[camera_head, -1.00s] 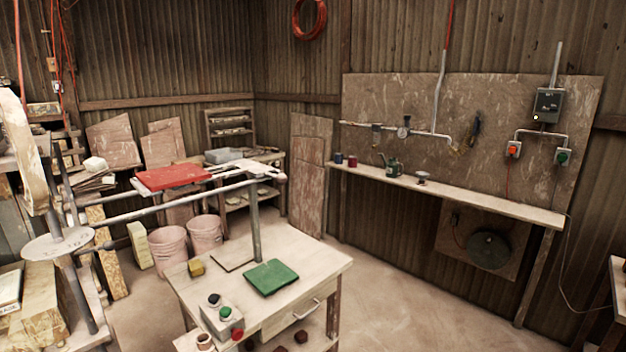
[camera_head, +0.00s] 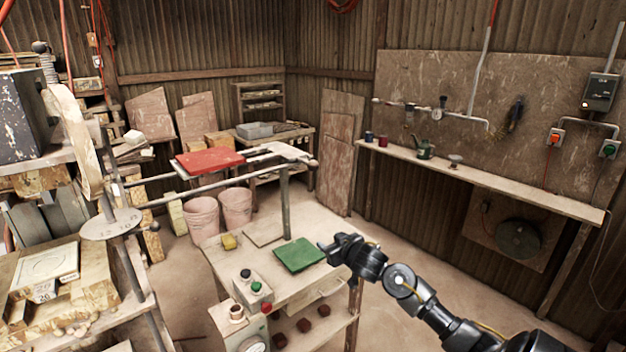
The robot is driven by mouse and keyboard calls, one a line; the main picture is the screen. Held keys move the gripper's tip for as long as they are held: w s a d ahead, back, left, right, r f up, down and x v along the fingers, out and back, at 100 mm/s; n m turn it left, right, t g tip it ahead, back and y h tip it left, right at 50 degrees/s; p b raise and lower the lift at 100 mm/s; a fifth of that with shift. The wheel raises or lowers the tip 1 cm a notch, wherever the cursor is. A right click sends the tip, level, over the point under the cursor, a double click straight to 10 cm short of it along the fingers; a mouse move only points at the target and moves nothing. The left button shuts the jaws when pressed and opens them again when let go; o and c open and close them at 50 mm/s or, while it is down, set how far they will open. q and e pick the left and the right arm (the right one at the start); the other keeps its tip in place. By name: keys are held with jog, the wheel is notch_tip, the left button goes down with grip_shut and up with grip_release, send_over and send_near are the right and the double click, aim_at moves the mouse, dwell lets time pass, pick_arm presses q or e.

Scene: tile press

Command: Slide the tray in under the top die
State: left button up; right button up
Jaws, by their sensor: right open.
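A flat red tray (camera_head: 208,161) lies on two long metal rails (camera_head: 180,199) that reach out to the right from the press at the left. The press's dark, worn block (camera_head: 22,115) shows at the left edge; I take it for the top die, but cannot be sure. A pale block (camera_head: 45,268) sits low on the press, below the dark one. The red tray is well to the right of both. My right gripper (camera_head: 326,252) is open and empty, beside the right edge of the table, apart from the tray. My left gripper is out of view.
A post (camera_head: 286,203) carries the rails' right end. A shelf (camera_head: 480,180) runs along the right wall. A handwheel (camera_head: 82,150) stands by the press.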

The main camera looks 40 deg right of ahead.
aim_at(316, 167)
jog(key=s+a+r+t+p, duration=0.1)
jog(key=s+a+r+t, duration=0.1)
jog(key=r, duration=0.9)
jog(key=s+a+r+t, duration=0.1)
jog(key=r+t, duration=0.1)
jog(key=r, duration=1)
jog(key=shift+n+h, duration=0.3)
jog(key=x, duration=0.3)
jog(key=p+x, duration=0.1)
jog(key=x, duration=0.2)
jog(key=p+x, duration=0.1)
jog(key=x, duration=0.2)
jog(key=shift+w+f, duration=0.25)
jog(key=shift+f, duration=0.1)
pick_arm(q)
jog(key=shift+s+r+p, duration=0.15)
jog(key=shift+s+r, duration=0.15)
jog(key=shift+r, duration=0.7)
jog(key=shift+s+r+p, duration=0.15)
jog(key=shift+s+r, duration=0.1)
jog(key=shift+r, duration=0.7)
pick_arm(e)
jog(key=shift+w+d+f, duration=0.1)
jog(key=shift+w, duration=0.55)
jog(key=shift+c, duration=0.2)
grip_shut()
